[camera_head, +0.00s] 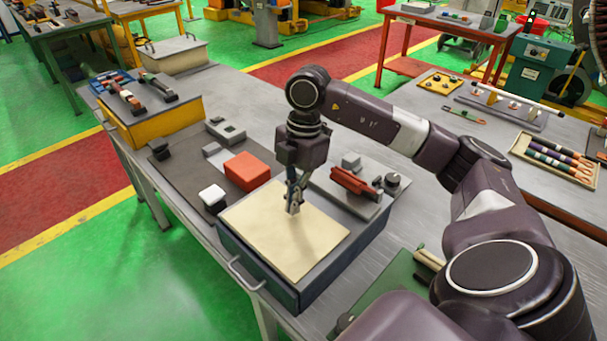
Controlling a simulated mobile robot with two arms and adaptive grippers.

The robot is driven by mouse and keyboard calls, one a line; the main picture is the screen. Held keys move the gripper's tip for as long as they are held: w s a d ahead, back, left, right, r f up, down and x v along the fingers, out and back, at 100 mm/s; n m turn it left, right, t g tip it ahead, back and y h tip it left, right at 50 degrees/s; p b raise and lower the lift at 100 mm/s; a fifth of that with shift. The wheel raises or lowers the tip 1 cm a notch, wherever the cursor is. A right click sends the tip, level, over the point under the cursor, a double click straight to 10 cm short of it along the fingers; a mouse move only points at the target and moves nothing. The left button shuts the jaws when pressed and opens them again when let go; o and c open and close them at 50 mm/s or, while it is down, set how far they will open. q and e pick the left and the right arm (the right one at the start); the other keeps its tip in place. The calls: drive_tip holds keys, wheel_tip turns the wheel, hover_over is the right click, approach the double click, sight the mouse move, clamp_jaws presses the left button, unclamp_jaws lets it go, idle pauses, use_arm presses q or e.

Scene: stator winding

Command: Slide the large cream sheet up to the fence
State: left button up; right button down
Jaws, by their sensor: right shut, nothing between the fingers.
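The large cream sheet (283,238) lies flat on top of a dark grey box-like stand with a handle (262,277). My right gripper (292,208) points straight down over the far part of the sheet. Its fingers are shut with nothing between them, and the tips are at or just above the sheet; I cannot tell whether they touch. The sheet's far corner lies near an orange-red block (247,171). I cannot clearly tell which part is the fence. My left gripper is not in view.
A white-topped block (212,196) stands left of the sheet. A red clamp-like part (355,184) stands right of it on a grey plate. A yellow box with tools (165,121) is at the back left. A tray of coloured rods (555,160) lies at the right.

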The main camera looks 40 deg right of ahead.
sight(273, 232)
drive_tip(key=a+p, duration=0.1)
drive_tip(key=a, duration=0.4)
drive_tip(key=shift+s+a+r+p, duration=0.1)
drive_tip(key=shift+s+a+p, duration=0.1)
drive_tip(key=shift+a+p, duration=0.15)
drive_tip(key=shift+a, duration=0.3)
drive_tip(key=shift+f+p, duration=0.4)
drive_tip(key=shift+p, duration=0.1)
drive_tip(key=shift+d+f+b, duration=0.1)
drive_tip(key=shift+f+b, duration=0.3)
drive_tip(key=shift+f, duration=0.1)
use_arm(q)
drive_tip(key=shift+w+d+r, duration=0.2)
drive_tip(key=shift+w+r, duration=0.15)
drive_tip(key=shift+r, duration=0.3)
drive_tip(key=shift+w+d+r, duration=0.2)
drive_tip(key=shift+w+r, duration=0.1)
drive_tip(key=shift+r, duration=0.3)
use_arm(e)
drive_tip(key=shift+s, duration=0.1)
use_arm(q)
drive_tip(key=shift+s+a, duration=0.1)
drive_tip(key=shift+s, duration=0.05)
use_arm(e)
drive_tip(key=shift+f, duration=0.1)
